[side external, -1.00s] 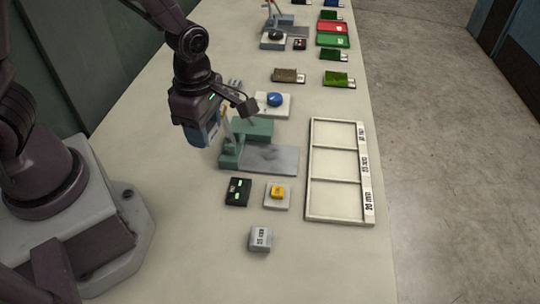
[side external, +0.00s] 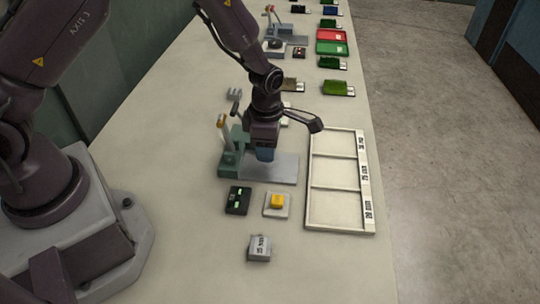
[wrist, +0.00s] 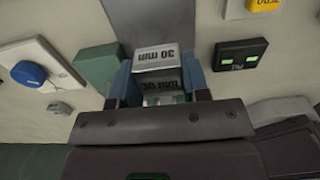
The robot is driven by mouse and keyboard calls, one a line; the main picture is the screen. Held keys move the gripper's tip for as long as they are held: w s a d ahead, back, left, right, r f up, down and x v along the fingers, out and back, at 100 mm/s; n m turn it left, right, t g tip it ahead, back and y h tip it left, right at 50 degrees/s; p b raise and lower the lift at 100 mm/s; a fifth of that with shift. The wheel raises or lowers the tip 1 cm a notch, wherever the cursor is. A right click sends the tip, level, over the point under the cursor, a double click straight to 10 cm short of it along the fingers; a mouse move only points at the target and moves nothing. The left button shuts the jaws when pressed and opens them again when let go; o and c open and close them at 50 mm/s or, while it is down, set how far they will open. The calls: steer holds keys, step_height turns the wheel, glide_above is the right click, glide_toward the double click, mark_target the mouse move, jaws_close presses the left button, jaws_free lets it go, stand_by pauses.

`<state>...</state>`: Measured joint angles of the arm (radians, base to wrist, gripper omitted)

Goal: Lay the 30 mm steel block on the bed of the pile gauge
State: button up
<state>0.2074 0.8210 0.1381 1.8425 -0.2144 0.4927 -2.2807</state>
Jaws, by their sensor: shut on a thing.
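The 30 mm steel block (wrist: 157,56), a silvery block with its size printed in black, is between the blue fingers of my gripper (wrist: 158,74) in the wrist view, and the gripper is shut on it. In the side view my gripper (side external: 265,155) points down over the grey bed (side external: 284,171) of the pile gauge, near the green body (side external: 232,157). I cannot make out the block in the side view, nor whether it touches the bed. Part of the bed (wrist: 152,20) shows beyond the block in the wrist view.
A smaller-labelled steel block (side external: 259,249) lies in front. A black display (side external: 238,200) with green lights and a yellow button (side external: 277,201) sit before the gauge. An empty white three-compartment tray (side external: 337,206) is at the right. A blue button (wrist: 28,74) shows in the wrist view.

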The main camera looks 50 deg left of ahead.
mark_target(270, 165)
steer(key=shift+w+f, duration=0.45)
steer(key=shift+f, duration=1.55)
steer(key=shift+f, duration=0.1)
steer(key=o, duration=1.3)
steer(key=shift+c, duration=0.2)
